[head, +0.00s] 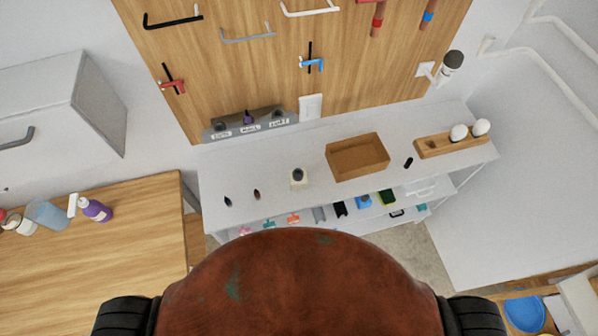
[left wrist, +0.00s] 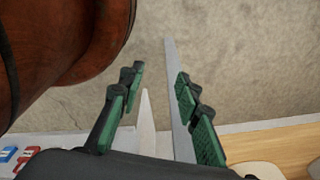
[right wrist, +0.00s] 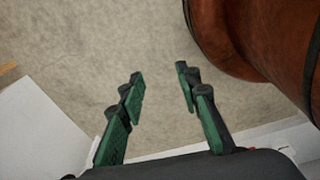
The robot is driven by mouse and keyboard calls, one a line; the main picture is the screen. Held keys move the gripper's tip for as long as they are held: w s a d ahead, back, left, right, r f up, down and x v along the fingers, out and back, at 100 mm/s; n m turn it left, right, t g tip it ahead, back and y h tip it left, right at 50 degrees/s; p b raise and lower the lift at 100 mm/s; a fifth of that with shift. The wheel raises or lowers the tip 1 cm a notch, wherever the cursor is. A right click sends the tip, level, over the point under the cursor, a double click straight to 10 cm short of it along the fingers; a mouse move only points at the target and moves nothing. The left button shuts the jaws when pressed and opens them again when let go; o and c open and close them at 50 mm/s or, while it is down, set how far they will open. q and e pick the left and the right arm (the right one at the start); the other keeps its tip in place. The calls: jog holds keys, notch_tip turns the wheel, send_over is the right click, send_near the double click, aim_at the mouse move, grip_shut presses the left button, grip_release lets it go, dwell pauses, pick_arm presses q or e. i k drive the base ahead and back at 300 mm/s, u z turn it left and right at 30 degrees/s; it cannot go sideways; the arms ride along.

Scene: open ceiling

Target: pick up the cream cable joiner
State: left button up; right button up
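A small cream piece with a dark round top (head: 298,178) stands on the white worktop (head: 325,198), left of a wooden box. It may be the cable joiner, but it is too small to be sure. My left gripper (left wrist: 158,88) shows in the left wrist view with its green-padded fingers apart and nothing between them. My right gripper (right wrist: 161,82) shows in the right wrist view, also open and empty above the floor. Neither gripper shows in the head view, and neither wrist view shows the cream piece.
The open wooden box (head: 357,156) and a wooden holder with white bulbs (head: 451,141) stand on the worktop. Two small dark pieces (head: 228,201) (head: 256,194) and a black piece (head: 408,162) lie there. A wooden table (head: 100,260) is at left. The pegboard (head: 270,75) rises behind.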

aim_at(298, 179)
jog(key=u, duration=0.25)
jog(key=k, duration=0.8)
jog(key=u, duration=0.7)
